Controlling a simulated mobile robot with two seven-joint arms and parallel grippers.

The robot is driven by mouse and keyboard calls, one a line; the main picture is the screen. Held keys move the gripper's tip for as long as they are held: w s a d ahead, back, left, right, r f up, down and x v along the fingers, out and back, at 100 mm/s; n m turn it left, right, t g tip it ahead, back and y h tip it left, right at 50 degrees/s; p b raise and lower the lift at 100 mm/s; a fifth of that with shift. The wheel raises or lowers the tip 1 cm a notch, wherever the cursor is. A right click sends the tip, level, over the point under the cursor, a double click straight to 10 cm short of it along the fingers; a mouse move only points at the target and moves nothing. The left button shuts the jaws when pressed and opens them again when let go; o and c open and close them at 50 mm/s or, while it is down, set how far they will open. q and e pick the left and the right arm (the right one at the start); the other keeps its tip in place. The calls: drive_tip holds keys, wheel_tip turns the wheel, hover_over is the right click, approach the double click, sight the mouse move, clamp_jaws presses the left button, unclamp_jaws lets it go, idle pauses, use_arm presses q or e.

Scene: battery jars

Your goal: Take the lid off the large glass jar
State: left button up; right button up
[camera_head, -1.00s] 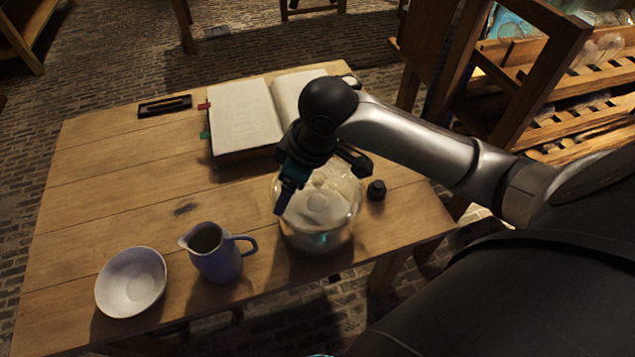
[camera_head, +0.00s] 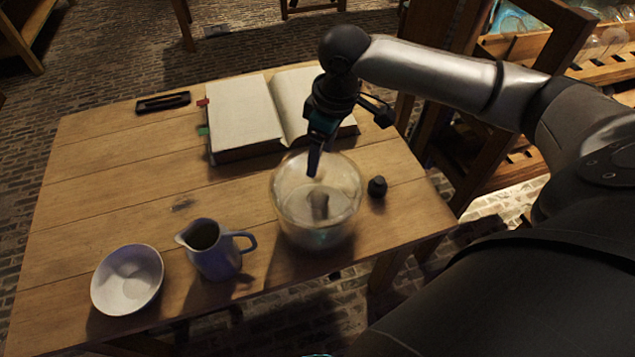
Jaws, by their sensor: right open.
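The large glass jar (camera_head: 290,222) stands upright near the table's front right edge. It is round and clear, with a pale, hazy inside and a small dark shape in its middle. I cannot make out a separate lid on it. A small dark knob-like piece (camera_head: 377,187) sits on the table just right of the jar, apart from it. My right gripper (camera_head: 348,143) is open and empty, pointing down above the jar's back rim, one finger in front of the rim in the picture. My left gripper is not in view.
An open book (camera_head: 240,108) lies behind the jar. A blue-grey jug (camera_head: 214,255) and a white bowl (camera_head: 127,280) stand to its left. A dark narrow tray (camera_head: 163,102) lies at the back left. The table (camera_head: 110,185) is clear at its left middle.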

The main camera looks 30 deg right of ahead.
sight(318, 172)
drive_tip(key=f, duration=0.2)
drive_tip(key=f+b, duration=0.1)
drive_tip(key=f, duration=0.1)
drive_tip(key=w+f, duration=0.1)
drive_tip(key=f, duration=0.1)
drive_tip(key=shift+a+f, duration=0.1)
drive_tip(key=shift+f, duration=0.25)
drive_tip(key=shift+r, duration=0.1)
clamp_jaws()
idle(0.4)
